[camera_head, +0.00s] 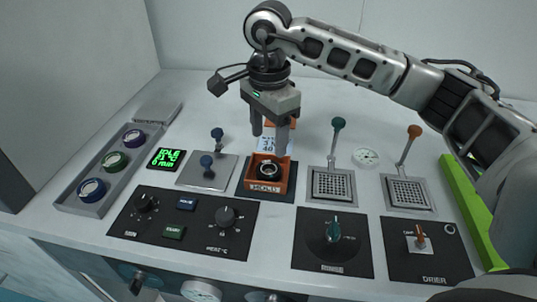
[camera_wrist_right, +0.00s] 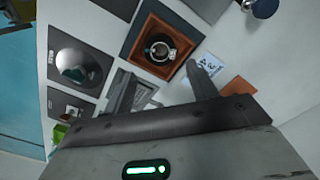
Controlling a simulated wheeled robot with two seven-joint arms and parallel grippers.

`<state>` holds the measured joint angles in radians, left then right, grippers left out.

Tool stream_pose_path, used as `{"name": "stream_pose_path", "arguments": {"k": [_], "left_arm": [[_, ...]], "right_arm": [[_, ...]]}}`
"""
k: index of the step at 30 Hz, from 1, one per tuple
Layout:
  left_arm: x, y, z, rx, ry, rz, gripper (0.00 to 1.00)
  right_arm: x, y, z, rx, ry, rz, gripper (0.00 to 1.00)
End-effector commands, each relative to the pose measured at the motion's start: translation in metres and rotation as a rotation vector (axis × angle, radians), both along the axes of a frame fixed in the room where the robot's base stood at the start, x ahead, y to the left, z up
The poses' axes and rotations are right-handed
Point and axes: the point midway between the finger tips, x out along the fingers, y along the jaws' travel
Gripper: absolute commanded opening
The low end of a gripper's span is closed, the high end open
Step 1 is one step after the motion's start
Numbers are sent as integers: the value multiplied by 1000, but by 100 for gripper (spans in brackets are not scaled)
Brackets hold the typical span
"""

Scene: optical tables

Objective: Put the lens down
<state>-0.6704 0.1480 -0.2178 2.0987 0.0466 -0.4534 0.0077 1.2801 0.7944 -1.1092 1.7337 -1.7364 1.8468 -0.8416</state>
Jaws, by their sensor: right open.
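The lens, a dark ring with a pale centre (camera_head: 267,171), sits in an orange square holder (camera_head: 265,187) marked "HOLD" on a dark pad. In the right wrist view the lens (camera_wrist_right: 160,50) lies inside the orange frame (camera_wrist_right: 180,62), just beyond the fingertips. My right gripper (camera_head: 270,140) points down above and behind the holder. Its two fingers (camera_wrist_right: 163,82) are apart with nothing between them. My left gripper is not in view.
At the left a grey tray (camera_head: 72,203) holds purple, green and blue ringed pieces. Levers with blue, green (camera_head: 338,124) and orange knobs (camera_head: 414,131) stand either side of the holder. Knob panels (camera_head: 185,222) lie in front.

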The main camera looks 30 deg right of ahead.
Motion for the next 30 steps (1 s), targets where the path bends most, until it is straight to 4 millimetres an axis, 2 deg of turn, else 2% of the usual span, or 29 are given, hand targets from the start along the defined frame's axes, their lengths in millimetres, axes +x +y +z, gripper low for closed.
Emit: {"name": "stream_pose_path", "arguments": {"k": [3, 9, 30], "left_arm": [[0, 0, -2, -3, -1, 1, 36], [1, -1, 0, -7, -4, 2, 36], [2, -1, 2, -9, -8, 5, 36]], "right_arm": [[1, 0, 22, 0, -3, 1, 58], [0, 0, 41, 0, -1, 1, 58], [0, 0, 43, 0, 1, 0, 58]]}}
